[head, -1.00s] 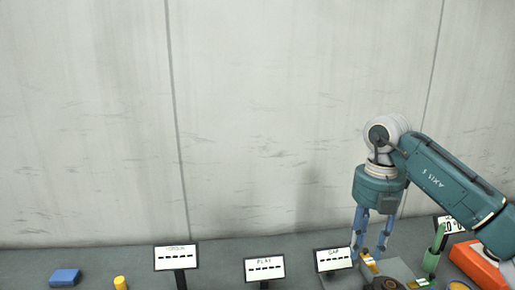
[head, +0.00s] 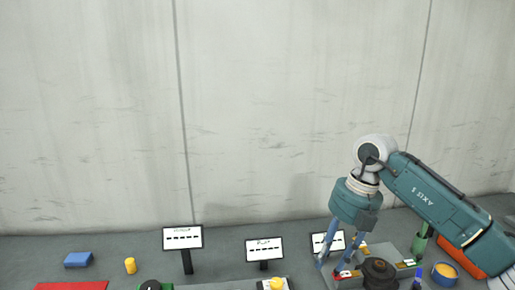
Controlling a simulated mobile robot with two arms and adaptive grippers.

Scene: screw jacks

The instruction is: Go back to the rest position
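My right gripper (head: 334,268) shows at the right of the head view, with its blue fingers pointing down. Its fingers are spread apart with a gap between them, and no object is seen held. The fingertips are in front of the right-hand display sign (head: 327,240), over the left edge of a grey plate (head: 400,262) that bears a dark round jack part (head: 380,273). Whether the fingertips touch the plate cannot be told. My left gripper is not in the view.
Display signs stand at the left (head: 182,238) and middle (head: 265,250). A blue block (head: 78,259), a yellow cylinder (head: 130,266) and a red mat (head: 72,285) lie left. A yellow-lined blue bowl (head: 445,272), green object (head: 421,242) and orange box (head: 458,252) are right. A wall closes the back.

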